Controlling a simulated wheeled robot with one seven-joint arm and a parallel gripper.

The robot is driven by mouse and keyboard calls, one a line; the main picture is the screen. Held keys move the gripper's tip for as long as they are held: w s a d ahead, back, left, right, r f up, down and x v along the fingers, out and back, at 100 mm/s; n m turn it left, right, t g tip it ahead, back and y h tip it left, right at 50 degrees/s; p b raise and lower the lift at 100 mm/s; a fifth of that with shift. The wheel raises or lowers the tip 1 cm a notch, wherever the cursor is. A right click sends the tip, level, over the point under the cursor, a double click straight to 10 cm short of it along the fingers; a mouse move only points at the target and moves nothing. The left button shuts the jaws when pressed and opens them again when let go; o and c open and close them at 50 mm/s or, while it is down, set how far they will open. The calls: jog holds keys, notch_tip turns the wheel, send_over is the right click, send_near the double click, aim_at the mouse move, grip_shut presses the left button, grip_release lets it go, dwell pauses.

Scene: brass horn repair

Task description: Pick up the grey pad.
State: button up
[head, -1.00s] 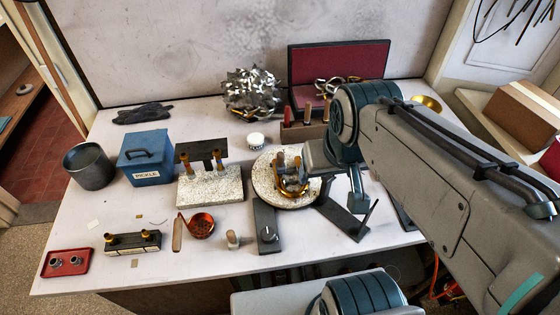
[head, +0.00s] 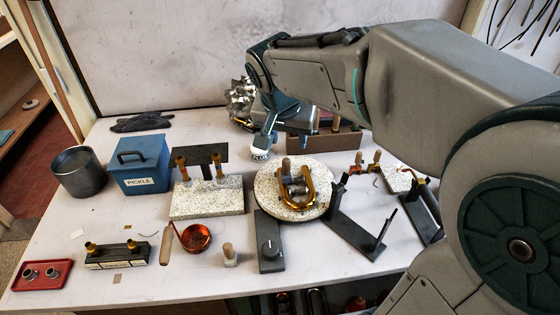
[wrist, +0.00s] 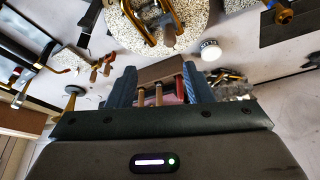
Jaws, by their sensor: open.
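I cannot make out for certain which thing is the grey pad; no clear grey pad shows in either view now. My gripper (wrist: 160,86) is open and empty, its two blue fingers apart in the wrist view. In the head view my gripper (head: 272,136) is over the back of the bench, beside the small white jar (head: 260,154). In the wrist view the wooden rack with handled tools (wrist: 158,93) shows between the fingers, and the white jar (wrist: 210,50) is beyond the right finger. My arm hides part of the back right of the bench.
The round speckled slab (head: 310,211) carries a brass bow (head: 296,197). A blue pickle box (head: 140,165), a dark pot (head: 79,176) and a dark glove (head: 142,121) are at left. A silvery tangle (head: 240,98) is behind my gripper. Dark angled stands (head: 350,235) are right of centre.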

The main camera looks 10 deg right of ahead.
aim_at(285, 162)
jog(key=shift+m, duration=0.4)
jog(key=x, duration=0.3)
jog(key=w+a+x, duration=0.1)
jog(key=x, duration=0.6)
jog(key=shift+w+a+r, duration=0.15)
jog(key=shift+w+a, duration=0.1)
jog(key=shift+w, duration=0.1)
jog(key=shift+s+x, duration=0.2)
jog(key=shift+x, duration=1.15)
jog(key=shift+s+x, duration=0.2)
jog(key=shift+x, duration=1.1)
jog(key=shift+c, duration=0.4)
grip_shut()
